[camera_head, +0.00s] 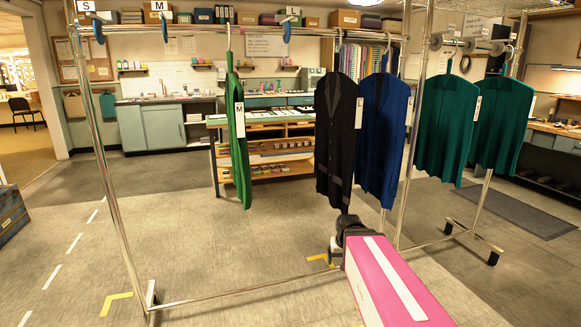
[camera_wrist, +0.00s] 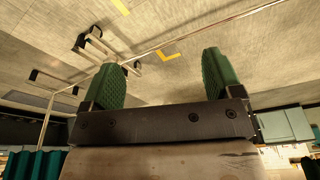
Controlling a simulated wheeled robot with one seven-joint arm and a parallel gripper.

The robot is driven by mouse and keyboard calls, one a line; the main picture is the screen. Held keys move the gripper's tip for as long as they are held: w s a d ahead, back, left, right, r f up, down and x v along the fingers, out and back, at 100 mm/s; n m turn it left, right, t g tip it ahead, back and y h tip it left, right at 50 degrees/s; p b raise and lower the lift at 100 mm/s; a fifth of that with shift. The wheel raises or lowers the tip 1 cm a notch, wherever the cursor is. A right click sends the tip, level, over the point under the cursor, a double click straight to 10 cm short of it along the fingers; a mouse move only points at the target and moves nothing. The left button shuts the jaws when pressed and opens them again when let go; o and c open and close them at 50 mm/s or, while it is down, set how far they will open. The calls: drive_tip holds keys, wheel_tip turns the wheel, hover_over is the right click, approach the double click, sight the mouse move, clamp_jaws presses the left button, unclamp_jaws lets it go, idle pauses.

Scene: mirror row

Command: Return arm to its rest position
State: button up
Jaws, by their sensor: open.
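My arm shows in the head view as a pink link (camera_head: 388,285) with a white stripe and a dark joint, low at the right of centre. My gripper (camera_wrist: 163,82) shows in the wrist view with two green ribbed fingers spread wide apart. Nothing is between them; bare floor shows beyond. I cannot make out my fingers in the head view.
A chrome rack (camera_head: 106,160) holds a green garment (camera_head: 240,150) tagged M, a black cardigan (camera_head: 336,140) and a blue garment (camera_head: 383,135). The black cardigan hangs behind my arm's dark joint. Green garments (camera_head: 446,125) hang at right. Floor at front left is clear.

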drive_tip(key=s+f+g, duration=0.2)
drive_tip(key=s+f, duration=0.4)
drive_tip(key=s, duration=0.1)
drive_tip(key=shift+s, duration=0.2)
idle(1.9)
